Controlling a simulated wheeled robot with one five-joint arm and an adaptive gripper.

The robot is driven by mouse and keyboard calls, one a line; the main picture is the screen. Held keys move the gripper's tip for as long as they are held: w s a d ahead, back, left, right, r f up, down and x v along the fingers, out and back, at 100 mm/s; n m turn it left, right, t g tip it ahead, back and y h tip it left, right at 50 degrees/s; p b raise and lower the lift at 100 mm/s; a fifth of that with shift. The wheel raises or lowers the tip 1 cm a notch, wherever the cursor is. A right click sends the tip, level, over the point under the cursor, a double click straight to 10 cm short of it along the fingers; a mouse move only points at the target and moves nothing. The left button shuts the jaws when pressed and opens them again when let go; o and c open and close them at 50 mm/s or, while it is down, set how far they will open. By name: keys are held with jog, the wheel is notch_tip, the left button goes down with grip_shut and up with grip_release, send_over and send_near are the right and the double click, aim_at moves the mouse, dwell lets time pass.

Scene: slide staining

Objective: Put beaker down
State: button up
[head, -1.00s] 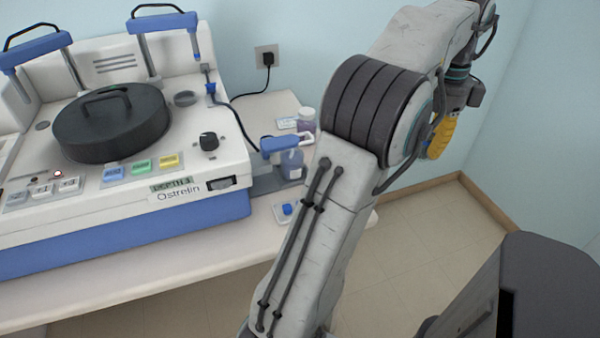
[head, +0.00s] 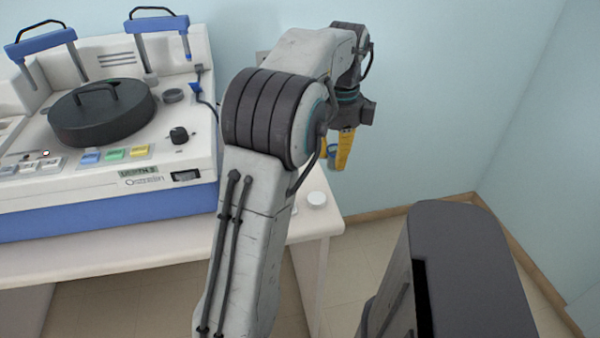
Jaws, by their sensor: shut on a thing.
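My gripper (head: 343,160) has yellow fingers and hangs down from my arm, to the right of the staining machine. It is shut on a small bluish thing, which looks like the beaker (head: 333,156). Only a sliver of the beaker shows beside the fingers; the rest is hidden. The beaker is held up against the wall in the picture, apart from the white table (head: 326,222) below it.
A white and blue staining machine (head: 70,187) with a dark round lid (head: 100,115) fills the left of the table.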

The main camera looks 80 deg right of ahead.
jog(key=shift+d+m, duration=0.5)
jog(key=shift+w+d+f, duration=0.15)
jog(key=w+d+f+p, duration=0.1)
jog(key=w+d+f, duration=0.1)
jog(key=w+d+f+p, duration=0.2)
jog(key=w+d, duration=0.1)
jog(key=w+d+f+p, duration=0.1)
jog(key=w+d+f, duration=0.1)
jog(key=d, duration=0.1)
jog(key=shift+w+f+p, duration=0.15)
jog(key=shift+p, duration=0.25)
jog(key=shift+w+d+f, duration=0.1)
jog(key=shift+f, duration=0.15)
notch_tip(320, 180, down, 2)
jog(key=shift+f+p, duration=0.15)
jog(key=shift+p, duration=1.05)
jog(key=shift+f+p, duration=0.3)
jog(key=shift+f, duration=0.5)
jog(key=shift+f, duration=0.2)
jog(key=o, duration=1)
jog(key=shift+r, duration=0.1)
jog(key=shift+c, duration=0.2)
